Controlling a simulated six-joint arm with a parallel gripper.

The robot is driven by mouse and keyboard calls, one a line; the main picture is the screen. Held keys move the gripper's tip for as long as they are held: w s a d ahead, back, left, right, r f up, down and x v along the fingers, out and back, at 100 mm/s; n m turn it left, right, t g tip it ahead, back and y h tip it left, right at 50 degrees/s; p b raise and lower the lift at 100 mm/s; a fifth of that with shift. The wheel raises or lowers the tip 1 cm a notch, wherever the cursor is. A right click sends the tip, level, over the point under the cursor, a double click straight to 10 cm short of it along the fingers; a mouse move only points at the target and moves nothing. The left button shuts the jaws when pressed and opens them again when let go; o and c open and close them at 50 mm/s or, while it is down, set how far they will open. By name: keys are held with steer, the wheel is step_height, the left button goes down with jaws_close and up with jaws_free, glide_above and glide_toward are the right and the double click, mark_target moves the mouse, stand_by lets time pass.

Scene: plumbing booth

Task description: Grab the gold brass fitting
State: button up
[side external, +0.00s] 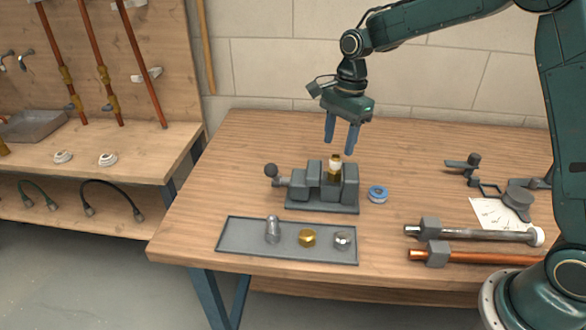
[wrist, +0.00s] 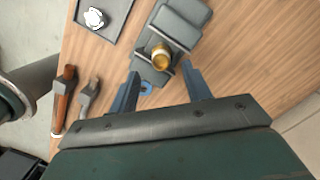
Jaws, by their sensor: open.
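A brass fitting (side external: 335,172) with a white band stands upright in the jaws of the grey vise (side external: 298,187). In the wrist view the fitting (wrist: 161,56) shows from above, between my finger tips in the picture. A second gold brass piece (side external: 307,238), short and nut-like, lies on the grey tray (side external: 232,240) in front of the vise. My gripper (side external: 340,148) is open and empty, pointing down above the vise, with its tips apart from the fitting. Both blue fingers of the gripper (wrist: 160,70) show in the wrist view.
A tall silver fitting (side external: 272,230) and a small silver one (side external: 342,240) flank the brass piece on the tray. A blue tape roll (side external: 377,194) sits right of the vise. A pipe wrench-like grey tool and copper pipe (side external: 480,257) lie at right. The table's back left is clear.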

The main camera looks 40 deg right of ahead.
mark_target(336, 156)
steer(key=shift+a+f, duration=0.2)
steer(key=shift+f, duration=2.4)
jaws_close()
